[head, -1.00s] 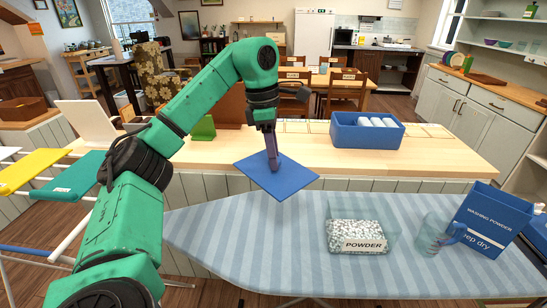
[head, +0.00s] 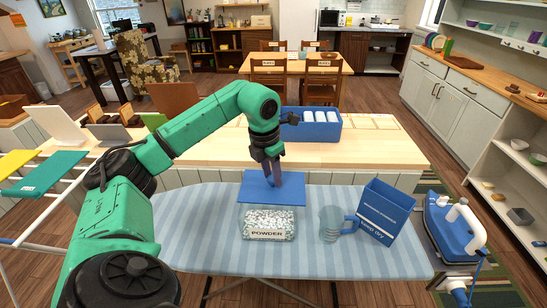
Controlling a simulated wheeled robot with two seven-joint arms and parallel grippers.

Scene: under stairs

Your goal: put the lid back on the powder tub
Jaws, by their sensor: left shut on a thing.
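The powder tub (head: 268,224) is a clear box of white granules with a "POWDER" label, standing on the striped ironing board. The lid (head: 258,190) is a flat blue square. My left gripper (head: 272,178) is shut on the lid from above and holds it at the tub's back edge. The lid overlaps the rear of the tub in the picture; I cannot tell whether they touch. The front of the tub is uncovered. My right gripper is not in view.
A clear jug with a blue handle (head: 332,224) and a blue washing powder box (head: 388,211) stand right of the tub. A blue and white iron (head: 455,232) is at the far right. A blue bin with white rolls (head: 312,126) stands on the wooden counter (head: 370,155) behind.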

